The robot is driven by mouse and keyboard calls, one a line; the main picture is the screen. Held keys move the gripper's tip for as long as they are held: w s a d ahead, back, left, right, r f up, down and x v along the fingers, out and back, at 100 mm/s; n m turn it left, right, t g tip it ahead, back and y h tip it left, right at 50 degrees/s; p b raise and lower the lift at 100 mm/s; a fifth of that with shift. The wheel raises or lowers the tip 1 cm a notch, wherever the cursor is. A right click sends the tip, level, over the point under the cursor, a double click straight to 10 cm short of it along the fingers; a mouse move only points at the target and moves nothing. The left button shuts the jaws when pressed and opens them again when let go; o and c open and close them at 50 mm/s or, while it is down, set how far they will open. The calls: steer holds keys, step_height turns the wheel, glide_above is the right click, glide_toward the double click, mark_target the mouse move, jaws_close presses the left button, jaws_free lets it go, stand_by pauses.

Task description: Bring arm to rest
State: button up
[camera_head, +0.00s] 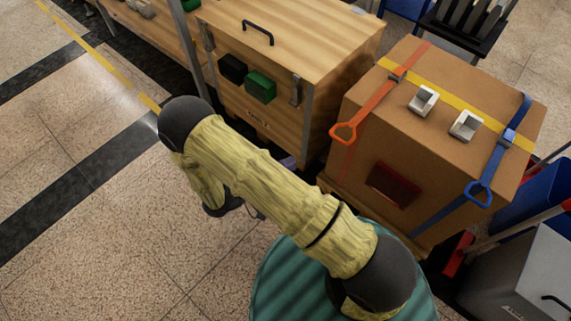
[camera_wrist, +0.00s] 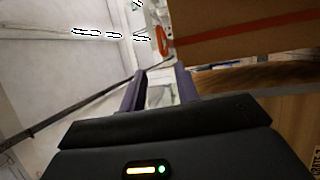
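My arm, in a yellow-green wood-like finish with black joints, reaches across the middle of the head view and bends down at its far end. My gripper (camera_wrist: 161,85) shows in the wrist view with its two dark purple fingers apart and nothing seen held between them. In the head view the gripper is mostly hidden behind the arm. In the wrist view a cardboard box (camera_wrist: 245,30) with a red strap lies beyond the fingers at the upper right.
A strapped cardboard box (camera_head: 445,115) stands at the right of the head view. A wooden crate (camera_head: 310,40) with a black handle stands left of it, close beyond my arm. A blue bin (camera_head: 545,190) is at the right edge. Open speckled floor (camera_head: 80,240) lies to the left.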

stand_by(0.4)
steer(key=w+d+r+m+t+y, duration=0.2)
steer(key=w+r+m+y, duration=0.1)
steer(key=w+y, duration=1.1)
step_height(320, 180, up, 6)
steer(key=g+y, duration=0.1)
steer(key=y, duration=0.3)
steer(key=s+d+r+g, duration=0.3)
steer(key=s+d, duration=0.2)
steer(key=s, duration=0.3)
steer(key=s+d+r+g, duration=0.3)
steer(key=s+d, duration=0.3)
steer(key=s, duration=0.3)
step_height(320, 180, up, 29)
steer(key=w+p, duration=0.1)
steer(key=p, duration=2.8)
steer(key=shift+a+r+m+y+p, duration=0.2)
steer(key=shift+a+m+y+p, duration=0.1)
steer(key=shift+a+p, duration=0.1)
steer(key=shift+f, duration=0.1)
